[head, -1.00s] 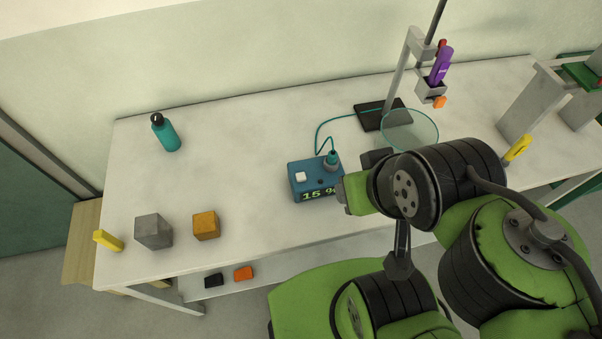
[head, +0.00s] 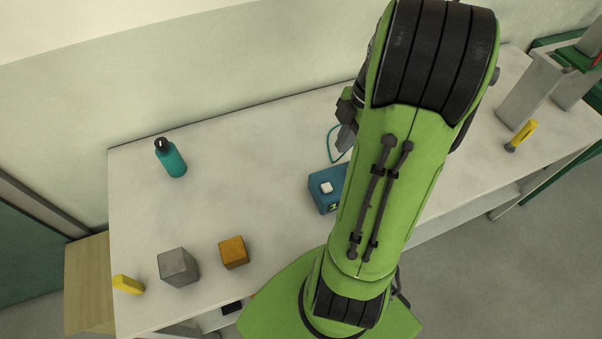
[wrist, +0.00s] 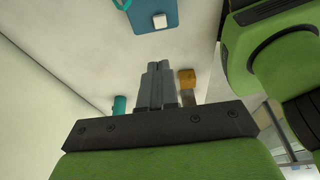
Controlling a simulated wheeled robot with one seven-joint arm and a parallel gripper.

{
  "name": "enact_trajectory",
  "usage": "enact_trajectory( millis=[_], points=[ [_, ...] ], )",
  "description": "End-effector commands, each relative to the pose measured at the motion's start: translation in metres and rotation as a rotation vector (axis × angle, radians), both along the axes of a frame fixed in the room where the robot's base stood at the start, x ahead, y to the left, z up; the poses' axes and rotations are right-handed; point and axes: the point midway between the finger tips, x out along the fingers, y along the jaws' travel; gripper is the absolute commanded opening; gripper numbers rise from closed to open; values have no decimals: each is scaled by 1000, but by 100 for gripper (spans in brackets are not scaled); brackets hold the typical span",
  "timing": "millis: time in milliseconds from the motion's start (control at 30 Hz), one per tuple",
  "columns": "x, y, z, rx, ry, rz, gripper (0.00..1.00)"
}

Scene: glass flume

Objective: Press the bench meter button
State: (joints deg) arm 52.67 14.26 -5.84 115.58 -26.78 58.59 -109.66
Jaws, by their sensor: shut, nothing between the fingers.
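The bench meter (head: 319,200) is a blue box on the white bench. Its white button (head: 326,187) shows on top. My arm hides the meter's right part and most of its display in the head view. In the wrist view the meter (wrist: 140,22) is at the top edge, partly cut off, with the button (wrist: 160,20) in sight. My gripper (wrist: 158,66) is shut and empty, its fingertips below the button in the picture and apart from the meter. In the head view it is largely hidden behind my arm, with grey parts showing behind the meter.
A grey cube (head: 178,267), an orange cube (head: 233,252) and a yellow object (head: 128,284) are at the front left. A teal cable (head: 333,143) runs behind the meter. A yellow-handled tool (head: 522,135) lies at the right.

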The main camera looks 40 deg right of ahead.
Motion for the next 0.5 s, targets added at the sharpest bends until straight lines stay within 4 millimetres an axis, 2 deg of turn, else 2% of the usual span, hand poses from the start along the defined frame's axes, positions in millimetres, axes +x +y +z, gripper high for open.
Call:
enact_trajectory(
  millis=[333,500],
  points=[
    [-1,0,-3,3,-2,10,0],
    [1,7,-27,6,1,9,0]
  ],
)
